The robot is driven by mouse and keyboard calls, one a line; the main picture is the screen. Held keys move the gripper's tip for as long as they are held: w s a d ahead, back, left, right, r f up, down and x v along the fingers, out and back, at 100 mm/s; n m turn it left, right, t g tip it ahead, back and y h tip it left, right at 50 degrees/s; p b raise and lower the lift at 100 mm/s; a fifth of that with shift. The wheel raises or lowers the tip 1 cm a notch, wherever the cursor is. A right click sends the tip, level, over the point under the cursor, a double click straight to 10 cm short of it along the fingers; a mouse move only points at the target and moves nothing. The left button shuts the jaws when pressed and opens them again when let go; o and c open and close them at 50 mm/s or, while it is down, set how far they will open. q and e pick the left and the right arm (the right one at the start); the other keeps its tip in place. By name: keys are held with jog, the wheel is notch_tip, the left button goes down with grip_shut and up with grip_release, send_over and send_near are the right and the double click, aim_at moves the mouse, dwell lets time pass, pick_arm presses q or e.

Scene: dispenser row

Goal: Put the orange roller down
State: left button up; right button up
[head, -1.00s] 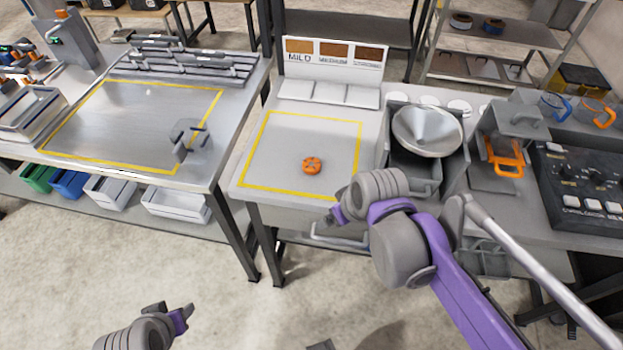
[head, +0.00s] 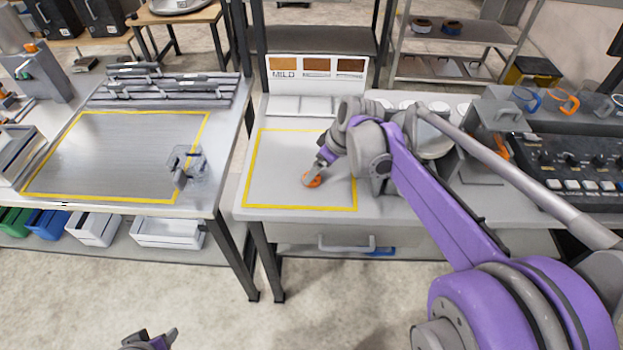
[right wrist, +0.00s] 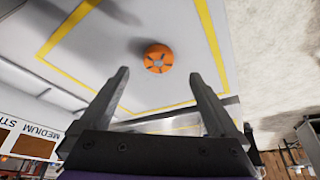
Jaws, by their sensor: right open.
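The orange roller (head: 312,181) is a small round orange piece lying flat on the grey table top, inside the yellow outline (head: 299,207). In the right wrist view the roller (right wrist: 158,58) shows whole, with dark marks on its face. My right gripper (head: 325,159) is just above and beside it in the head view. In the wrist view my right gripper (right wrist: 159,72) is open, its fingers well apart and empty, with the roller beyond the fingertips. My left gripper (head: 150,338) is at the bottom edge, partly cut off and far from the roller.
A sample board (head: 316,70) with brown swatches stands at the back of this table. My right arm partly covers the metal funnel (head: 437,141). A second table (head: 130,150) with a yellow outline stands to the left, with a gap between. The outlined area around the roller is clear.

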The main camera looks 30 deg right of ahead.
jog(key=x, duration=0.5)
jog(key=shift+w+d+f, duration=0.1)
jog(key=shift+w, duration=0.2)
grip_shut()
